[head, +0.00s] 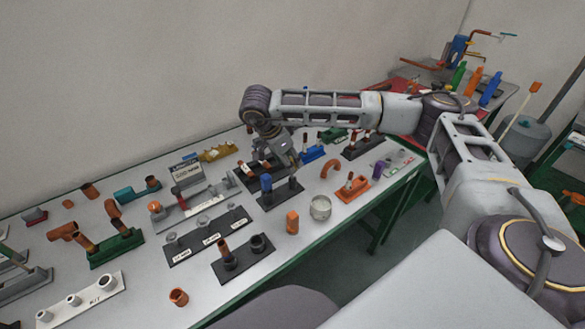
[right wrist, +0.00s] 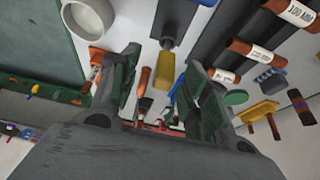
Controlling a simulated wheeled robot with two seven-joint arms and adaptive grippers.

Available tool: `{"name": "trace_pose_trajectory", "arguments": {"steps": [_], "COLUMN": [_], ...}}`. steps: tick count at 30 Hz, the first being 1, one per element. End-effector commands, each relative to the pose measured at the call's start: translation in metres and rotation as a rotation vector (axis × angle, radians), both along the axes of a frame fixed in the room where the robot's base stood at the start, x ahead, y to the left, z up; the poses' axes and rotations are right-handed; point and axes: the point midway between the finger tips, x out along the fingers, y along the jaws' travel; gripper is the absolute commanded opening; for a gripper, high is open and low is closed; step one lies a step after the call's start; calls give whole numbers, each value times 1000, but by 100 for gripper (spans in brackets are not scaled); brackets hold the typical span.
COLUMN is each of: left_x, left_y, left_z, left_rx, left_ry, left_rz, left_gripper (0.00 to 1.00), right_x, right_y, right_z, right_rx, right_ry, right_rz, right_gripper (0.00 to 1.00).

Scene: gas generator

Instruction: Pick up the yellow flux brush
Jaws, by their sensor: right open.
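My right gripper (head: 288,158) reaches over the middle of the bench and points down. In the right wrist view its two dark fingers (right wrist: 163,65) are spread apart, with nothing held between them. I cannot tell for sure which of these is the yellow flux brush. In the head view the arm and gripper hide that spot, and I cannot make out the brush. My left gripper is not in view.
A blue-topped part on a dark stand (head: 267,184) and a blue holder (head: 312,154) are near the gripper. A yellow holder (head: 217,152) is at the back. Pipe racks fill the left.

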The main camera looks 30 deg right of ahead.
Motion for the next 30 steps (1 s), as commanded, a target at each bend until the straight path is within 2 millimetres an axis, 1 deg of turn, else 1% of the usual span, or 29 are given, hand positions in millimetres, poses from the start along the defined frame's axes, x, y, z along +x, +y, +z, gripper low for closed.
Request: {"name": "trace_pose_trajectory", "arguments": {"steps": [10, 14, 19, 24, 30], "left_x": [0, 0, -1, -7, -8], "left_y": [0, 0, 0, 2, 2], "left_z": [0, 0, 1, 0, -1], "left_rx": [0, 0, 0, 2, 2], "left_ry": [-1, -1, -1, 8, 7], "left_rz": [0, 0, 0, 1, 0], "left_gripper": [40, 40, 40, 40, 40], "right_x": [0, 1, 5, 9, 9], "right_y": [-1, -2, -9, -17, -22], "right_z": [-1, -5, -18, -35, -47], "right_rx": [0, 0, -1, 0, 0], "right_ry": [0, 0, 1, 1, 0], "right_rz": [0, 0, 0, 0, -1], "right_gripper": [46, 46, 46, 46, 46]}}
